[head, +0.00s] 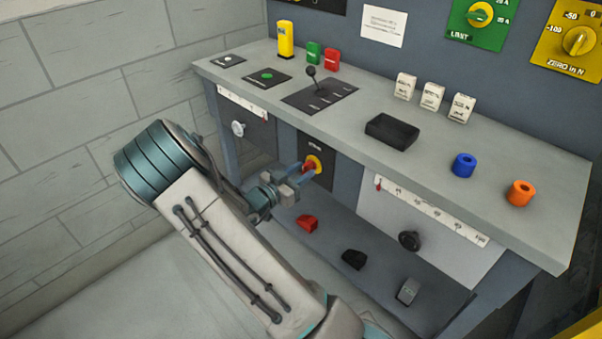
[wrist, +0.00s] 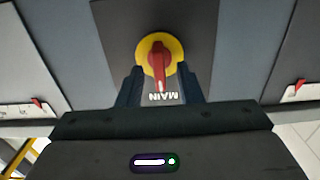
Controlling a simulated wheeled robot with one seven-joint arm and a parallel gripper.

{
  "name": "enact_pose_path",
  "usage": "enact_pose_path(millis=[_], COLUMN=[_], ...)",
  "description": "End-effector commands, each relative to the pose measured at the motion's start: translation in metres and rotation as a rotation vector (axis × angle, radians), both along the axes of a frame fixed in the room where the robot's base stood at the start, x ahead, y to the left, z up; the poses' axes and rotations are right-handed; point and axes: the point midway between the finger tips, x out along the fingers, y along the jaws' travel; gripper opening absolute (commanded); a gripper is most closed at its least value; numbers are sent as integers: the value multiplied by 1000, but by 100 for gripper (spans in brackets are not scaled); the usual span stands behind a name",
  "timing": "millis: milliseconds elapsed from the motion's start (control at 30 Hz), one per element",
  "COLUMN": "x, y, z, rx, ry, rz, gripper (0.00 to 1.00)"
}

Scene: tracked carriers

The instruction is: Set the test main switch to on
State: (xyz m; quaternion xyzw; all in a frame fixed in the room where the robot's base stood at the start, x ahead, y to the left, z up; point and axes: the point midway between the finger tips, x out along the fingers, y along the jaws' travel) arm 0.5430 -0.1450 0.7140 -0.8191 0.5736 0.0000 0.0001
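The main switch is a red rotary handle (head: 309,166) on a yellow round plate, set in a dark panel on the front of the bench. In the wrist view the red handle (wrist: 159,66) lies in line with the picture's vertical, its narrow end towards the upside-down MAIN label (wrist: 162,97). My gripper (head: 302,174) is right in front of the switch. In the wrist view my gripper's two dark fingers (wrist: 161,84) stand to the left and right of the handle, with a gap on each side. The gripper is open and holds nothing.
The bench top (head: 430,165) above carries a black lever (head: 312,80), a black box (head: 392,131) and coloured rings and blocks. A lower shelf (head: 330,236) holds a red piece (head: 307,223) and dark pieces. Slider scales flank the switch panel on both sides.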

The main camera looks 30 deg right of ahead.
Motion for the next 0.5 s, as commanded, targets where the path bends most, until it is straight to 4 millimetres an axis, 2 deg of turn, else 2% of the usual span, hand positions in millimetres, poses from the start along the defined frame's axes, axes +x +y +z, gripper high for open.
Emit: enact_pose_path(millis=[300,400,433,500], x=[1,1,1,1], y=[-3,-3,-3,-3], z=[0,0,0,0], rx=[0,0,0,0], ry=[0,0,0,0], rz=[0,0,0,0], gripper=[33,5,0,0])
